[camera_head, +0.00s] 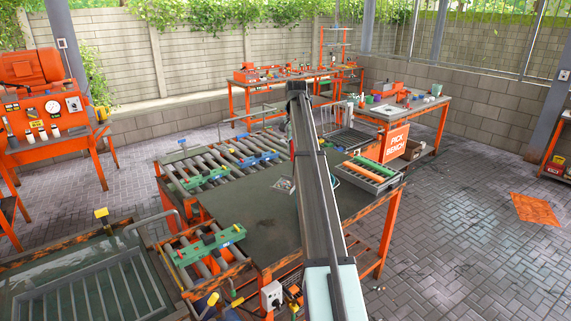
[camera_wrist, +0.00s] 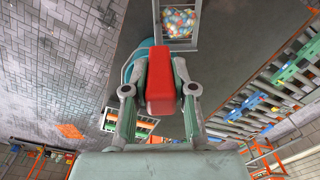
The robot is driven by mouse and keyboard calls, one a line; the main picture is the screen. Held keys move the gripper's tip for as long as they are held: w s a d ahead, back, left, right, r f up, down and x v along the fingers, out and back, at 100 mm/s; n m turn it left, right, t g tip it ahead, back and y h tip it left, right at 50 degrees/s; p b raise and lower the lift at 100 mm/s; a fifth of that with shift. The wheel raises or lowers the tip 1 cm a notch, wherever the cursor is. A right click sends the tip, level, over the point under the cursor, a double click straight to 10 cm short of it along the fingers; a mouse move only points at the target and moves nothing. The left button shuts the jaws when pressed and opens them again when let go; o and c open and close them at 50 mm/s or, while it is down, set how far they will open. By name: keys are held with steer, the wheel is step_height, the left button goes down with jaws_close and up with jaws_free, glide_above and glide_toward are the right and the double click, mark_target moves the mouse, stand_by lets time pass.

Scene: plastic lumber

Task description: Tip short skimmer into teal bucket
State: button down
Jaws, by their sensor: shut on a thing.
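In the wrist view my gripper (camera_wrist: 160,85) is shut on a red block-like handle (camera_wrist: 160,80). A grey-framed pan, the short skimmer (camera_wrist: 158,22), extends beyond the handle and holds many small coloured pieces (camera_wrist: 180,22). The join between handle and pan is partly hidden. The teal bucket (camera_wrist: 134,64) shows partly behind my gripper, to the left of the handle and below the pan in the picture. In the head view the skimmer's pan (camera_head: 284,184) shows left of my arm, and part of the bucket's teal rim (camera_head: 337,181) shows right of it. My arm hides the gripper there.
A grey tray (camera_head: 392,184) with orange and green items stands at the right, near the "PICK BENCH" sign (camera_head: 394,143).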

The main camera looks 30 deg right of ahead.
steer(key=w+d+r+m, duration=0.4)
steer(key=m, duration=0.1)
steer(key=shift+w+r, duration=0.15)
steer(key=shift+r, duration=0.25)
steer(key=shift+d, duration=0.1)
